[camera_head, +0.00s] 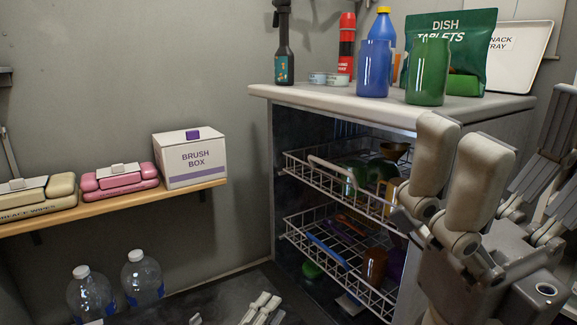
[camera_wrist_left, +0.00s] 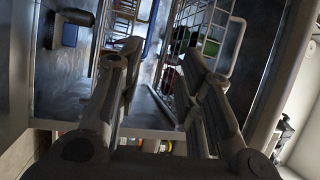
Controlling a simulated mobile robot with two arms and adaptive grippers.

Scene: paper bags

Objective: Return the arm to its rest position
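In the left wrist view the gripper (camera_wrist_left: 157,60) is open and empty, facing the dishwasher's dark inside and wire racks (camera_wrist_left: 232,40).
The upper rack (camera_head: 345,180) and lower rack (camera_head: 340,255) hold several dishes. A blue jar (camera_head: 374,68), a green jar (camera_head: 428,72) and a dish tablets bag (camera_head: 480,40) crowd the countertop. A brush box (camera_head: 190,160) sits on the wall shelf. Two bottles (camera_head: 142,275) stand lower left.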

